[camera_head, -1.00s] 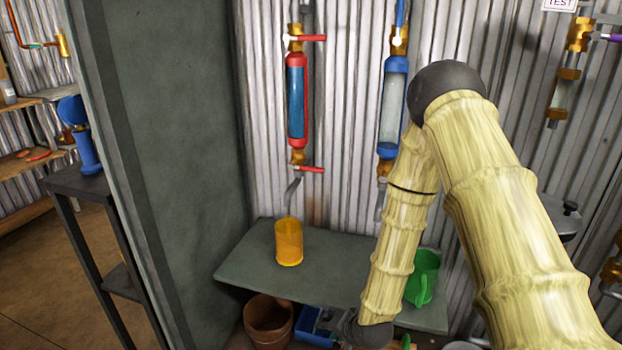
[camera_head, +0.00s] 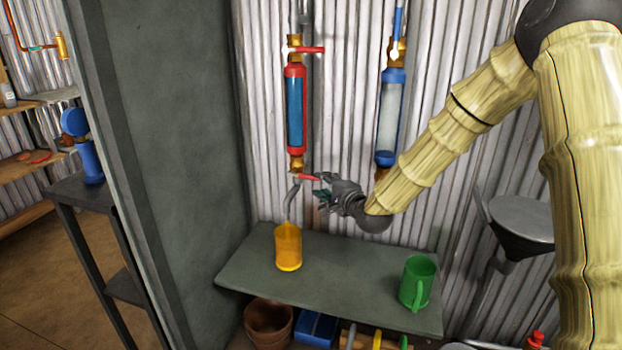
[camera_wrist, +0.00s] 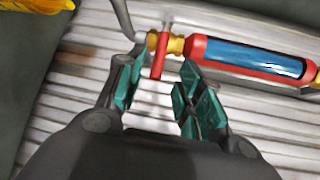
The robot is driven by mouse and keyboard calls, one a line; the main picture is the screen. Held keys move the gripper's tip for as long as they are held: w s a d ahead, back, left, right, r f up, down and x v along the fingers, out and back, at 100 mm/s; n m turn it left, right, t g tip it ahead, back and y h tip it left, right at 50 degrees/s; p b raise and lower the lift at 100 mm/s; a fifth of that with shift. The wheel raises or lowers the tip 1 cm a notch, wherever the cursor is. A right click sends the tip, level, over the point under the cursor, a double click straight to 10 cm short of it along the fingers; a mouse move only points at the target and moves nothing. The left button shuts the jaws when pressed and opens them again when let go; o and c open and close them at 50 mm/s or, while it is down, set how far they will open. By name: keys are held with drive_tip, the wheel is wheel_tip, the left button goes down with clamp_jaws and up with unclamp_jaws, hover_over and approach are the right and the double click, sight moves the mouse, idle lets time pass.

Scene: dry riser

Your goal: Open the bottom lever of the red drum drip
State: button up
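The red drum drip (camera_head: 295,107) hangs on the corrugated wall, with a blue-filled window and brass valves at top and bottom. Its bottom lever (camera_head: 307,177) is red and points right from the lower brass valve. In the wrist view the bottom lever (camera_wrist: 159,57) reaches between my finger tips, and the red drum (camera_wrist: 250,58) lies to the right. My gripper (camera_head: 323,190) is at the lever's free end, with its fingers apart. In the wrist view my gripper (camera_wrist: 157,88) is open around the lever's end; contact cannot be told.
A yellow cup (camera_head: 288,247) stands on the grey shelf (camera_head: 335,275) below the drip's spout. A green mug (camera_head: 417,282) stands at the shelf's right. A blue drum drip (camera_head: 391,117) hangs to the right, close above my forearm. A grey partition (camera_head: 175,150) stands to the left.

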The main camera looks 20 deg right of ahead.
sight(313, 178)
drive_tip(key=x, duration=0.8)
clamp_jaws()
